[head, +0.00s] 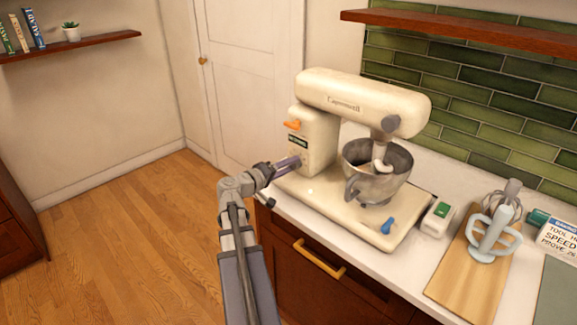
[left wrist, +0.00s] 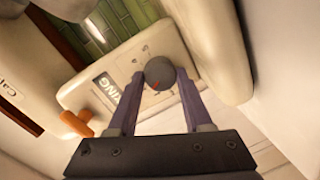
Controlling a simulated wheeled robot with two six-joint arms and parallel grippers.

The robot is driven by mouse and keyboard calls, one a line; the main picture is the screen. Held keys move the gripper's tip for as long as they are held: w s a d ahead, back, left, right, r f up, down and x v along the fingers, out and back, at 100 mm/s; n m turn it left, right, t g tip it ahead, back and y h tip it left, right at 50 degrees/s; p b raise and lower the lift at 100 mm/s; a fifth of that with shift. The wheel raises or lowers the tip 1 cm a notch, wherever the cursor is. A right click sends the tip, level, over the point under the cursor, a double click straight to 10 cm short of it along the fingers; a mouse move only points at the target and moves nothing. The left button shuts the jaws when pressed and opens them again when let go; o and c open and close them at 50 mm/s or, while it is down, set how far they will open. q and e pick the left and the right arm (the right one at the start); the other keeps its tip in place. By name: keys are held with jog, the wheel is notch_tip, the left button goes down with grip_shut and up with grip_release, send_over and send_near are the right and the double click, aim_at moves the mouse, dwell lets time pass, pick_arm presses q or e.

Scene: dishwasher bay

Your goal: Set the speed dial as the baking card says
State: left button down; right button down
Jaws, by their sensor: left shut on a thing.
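A cream stand mixer (head: 318,128) stands on the counter with a steel bowl (head: 374,185) under its head. The round grey speed dial (left wrist: 160,70), with a red pointer mark, is on the mixer's side panel in the left wrist view. My left gripper (head: 292,162) reaches the mixer's column from the left. In the left wrist view its two purple fingers (left wrist: 160,78) are shut on the dial, one on each side.
An orange lever (head: 292,124) is above the dial. A blue lever (head: 387,226) is on the mixer's base. A white box with a green switch (head: 441,210), a wooden board (head: 470,270) and mixing tools (head: 494,237) are to the right. Open floor lies left.

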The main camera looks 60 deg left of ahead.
pick_arm(q)
jog(key=shift+d+m, duration=0.1)
jog(key=shift+m, duration=0.2)
jog(key=shift+c, duration=1.6)
grip_release()
jog(key=s, duration=0.5)
jog(key=s+d+r+p, duration=0.1)
jog(key=s, duration=0.1)
jog(key=shift+s+d, duration=0.1)
jog(key=shift+s, duration=0.25)
jog(key=shift+f, duration=0.1)
